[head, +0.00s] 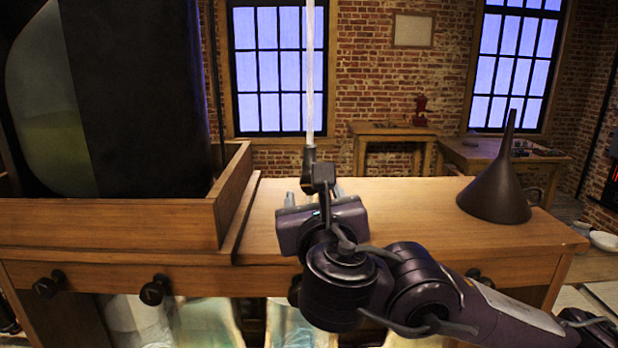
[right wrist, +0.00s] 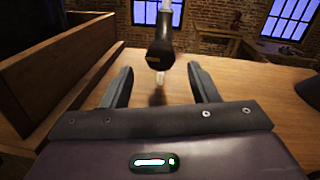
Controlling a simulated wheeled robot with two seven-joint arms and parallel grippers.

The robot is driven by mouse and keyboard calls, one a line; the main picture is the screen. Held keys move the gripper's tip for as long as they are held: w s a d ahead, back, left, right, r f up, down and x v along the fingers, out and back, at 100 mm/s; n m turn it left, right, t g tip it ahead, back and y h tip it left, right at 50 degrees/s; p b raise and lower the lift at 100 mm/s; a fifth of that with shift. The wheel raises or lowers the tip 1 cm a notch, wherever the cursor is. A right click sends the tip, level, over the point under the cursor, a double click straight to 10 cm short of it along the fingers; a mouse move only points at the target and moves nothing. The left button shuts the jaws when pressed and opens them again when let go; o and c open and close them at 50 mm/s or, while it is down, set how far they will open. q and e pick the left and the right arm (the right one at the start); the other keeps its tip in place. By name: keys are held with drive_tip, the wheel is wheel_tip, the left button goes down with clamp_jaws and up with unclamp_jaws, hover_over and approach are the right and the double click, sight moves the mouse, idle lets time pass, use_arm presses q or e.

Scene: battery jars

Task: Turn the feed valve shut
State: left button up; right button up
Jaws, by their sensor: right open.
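The feed valve (head: 310,155) is a dark fitting on a clear vertical glass tube above the bench top. A dark lever-like part (head: 323,175) shows just below it. In the right wrist view the valve's dark handle (right wrist: 160,52) has a small yellow mark and points towards the camera. My right gripper (head: 312,192) is open. In the right wrist view its fingers (right wrist: 161,82) stand to either side of and below the handle, with gaps on both sides. I cannot tell how far beyond the fingertips the handle is. My left gripper is not in view.
A wooden tray (head: 110,222) with a large dark jar (head: 140,90) stands on the left. A dark funnel (head: 496,190) stands on the right of the bench top (head: 410,205). The bench between valve and funnel is clear. Glass jars (head: 205,322) show below the bench.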

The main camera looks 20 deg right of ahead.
sight(311, 192)
drive_tip(key=x, duration=0.3)
drive_tip(key=shift+w+d+r, duration=0.15)
drive_tip(key=shift+w+r, duration=0.05)
drive_tip(key=shift+x, duration=1.1)
drive_tip(key=shift+w+f, duration=0.15)
drive_tip(key=shift+w, duration=0.05)
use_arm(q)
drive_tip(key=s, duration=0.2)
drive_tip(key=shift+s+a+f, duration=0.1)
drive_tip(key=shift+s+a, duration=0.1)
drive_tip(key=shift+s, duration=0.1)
use_arm(e)
drive_tip(key=c, duration=0.9)
